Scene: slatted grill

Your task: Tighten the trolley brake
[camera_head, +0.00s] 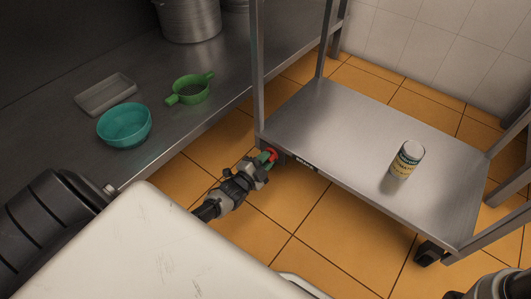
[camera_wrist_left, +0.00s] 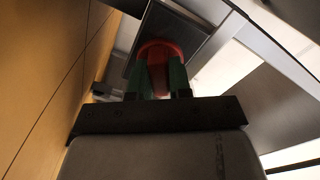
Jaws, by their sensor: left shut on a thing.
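The steel trolley (camera_head: 330,125) stands on the tiled floor to the right of the counter. Its red brake (camera_head: 273,153) shows at the near left corner, low by the wheel. My left gripper (camera_head: 267,158) reaches in from the left and is shut on the red brake. In the left wrist view the green fingertips (camera_wrist_left: 165,78) sit on either side of the rounded red brake (camera_wrist_left: 157,50). The fingers hide part of the brake. My right gripper does not show; only a dark piece of my right arm is at the lower right edge.
A can (camera_head: 407,159) stands upright on the trolley's lower shelf. The steel counter (camera_head: 165,110) at the left holds a teal bowl (camera_head: 124,126), a green two-handled pan (camera_head: 190,90), a grey tray (camera_head: 105,94) and a metal pot (camera_head: 188,18). Orange floor below the trolley is clear.

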